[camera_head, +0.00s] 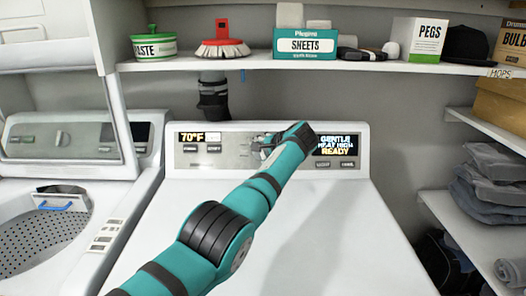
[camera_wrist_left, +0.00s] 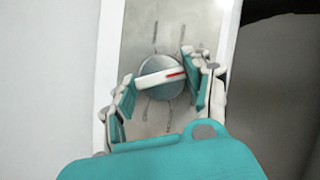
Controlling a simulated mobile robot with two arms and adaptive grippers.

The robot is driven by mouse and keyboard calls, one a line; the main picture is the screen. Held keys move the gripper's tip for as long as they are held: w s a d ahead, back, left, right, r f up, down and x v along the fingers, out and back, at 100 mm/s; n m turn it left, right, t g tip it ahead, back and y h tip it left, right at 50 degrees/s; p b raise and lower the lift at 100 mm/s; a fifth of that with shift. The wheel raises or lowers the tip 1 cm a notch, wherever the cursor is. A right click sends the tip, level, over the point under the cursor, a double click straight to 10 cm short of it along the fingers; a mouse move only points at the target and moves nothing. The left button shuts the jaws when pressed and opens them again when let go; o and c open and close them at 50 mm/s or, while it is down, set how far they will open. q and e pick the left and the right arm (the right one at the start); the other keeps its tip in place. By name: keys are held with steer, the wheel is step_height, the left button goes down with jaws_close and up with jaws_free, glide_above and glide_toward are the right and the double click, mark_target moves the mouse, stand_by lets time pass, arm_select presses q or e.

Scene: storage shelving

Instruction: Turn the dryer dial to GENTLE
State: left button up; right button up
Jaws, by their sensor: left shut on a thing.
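The dryer (camera_head: 350,235) is white with a silver control panel along its back. Its dial (camera_wrist_left: 160,77) is round with a pale ridge and a red mark, and shows in the left wrist view. My left gripper (camera_wrist_left: 158,84) has its fingers on both sides of the dial and is shut on it. In the head view my left gripper (camera_head: 262,146) is at the middle of the panel, and my arm hides most of the dial. The right display (camera_head: 337,145) reads "GENTLE", a heat line that seems to say "HIGH", and "READY". My right gripper is not in view.
The left display (camera_head: 192,138) reads 70°F. An open washer (camera_head: 60,230) stands at the left. A shelf (camera_head: 330,66) above holds a green tub (camera_head: 154,45), a red brush (camera_head: 222,45), a SHEETS box (camera_head: 306,44) and a PEGS box (camera_head: 424,40). Folded cloth (camera_head: 492,178) lies on the right shelving.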

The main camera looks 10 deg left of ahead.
arm_select(q)
steer(key=shift+f, duration=0.1)
steer(key=o, duration=1.2)
steer(key=shift+a, duration=0.1)
steer(key=shift+c, duration=0.2)
steer(key=shift+s+d+r, duration=0.35)
steer(key=shift+d+r, duration=0.05)
steer(key=shift+d, duration=0.05)
steer(key=v, duration=1)
steer(key=shift+s+r, duration=0.15)
steer(key=shift+s, duration=0.15)
steer(key=shift+d, duration=0.1)
